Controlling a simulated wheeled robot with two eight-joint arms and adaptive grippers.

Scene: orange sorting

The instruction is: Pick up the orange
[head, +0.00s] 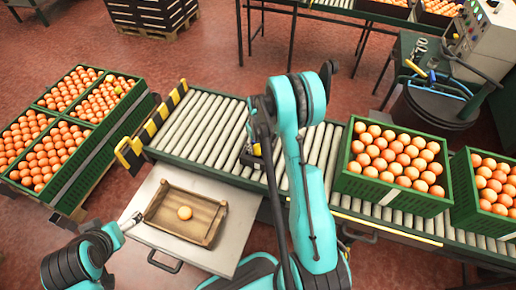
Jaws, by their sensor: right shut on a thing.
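Green crates of oranges (393,168) (490,185) stand on the conveyor at right.
The roller conveyor (205,125) crosses the middle, with a yellow-black striped end (150,128). Stacked green crates of oranges (75,140) stand on the floor at left. A dark bin (425,110) and a control box (488,40) are at upper right. The rollers left of my right arm are clear.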

